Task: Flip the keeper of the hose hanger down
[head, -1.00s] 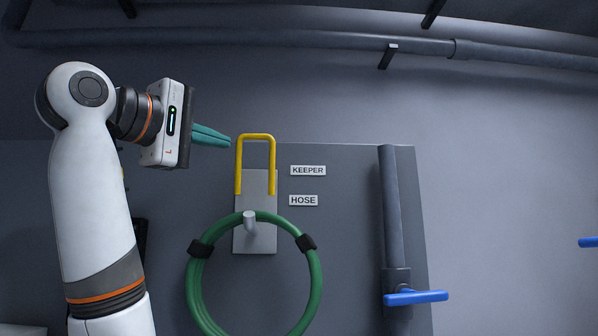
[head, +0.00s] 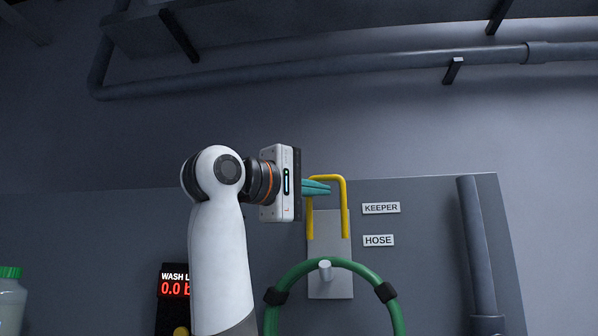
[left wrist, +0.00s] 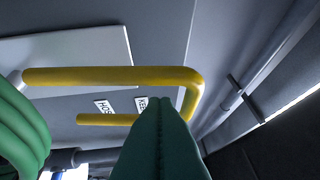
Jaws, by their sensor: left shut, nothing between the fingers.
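The yellow U-shaped keeper (head: 344,200) stands up above the grey hanger plate (head: 330,284), its closed end at the top. A coiled green hose (head: 355,266) hangs on the plate's peg (head: 325,270) below. My left gripper (head: 329,188) is shut and empty; its teal fingers come in from the left and overlap the upper part of the keeper's loop. In the left wrist view the keeper (left wrist: 110,77) crosses just ahead of the fingertips (left wrist: 160,102), which hide part of its farther leg. I cannot tell whether they touch. My right gripper is not in view.
KEEPER (head: 381,208) and HOSE (head: 379,240) labels are right of the plate. A vertical grey pipe (head: 478,245) stands farther right. A red wash display (head: 174,284) and a green-capped bottle (head: 11,300) are at left. A pipe (head: 330,66) runs above.

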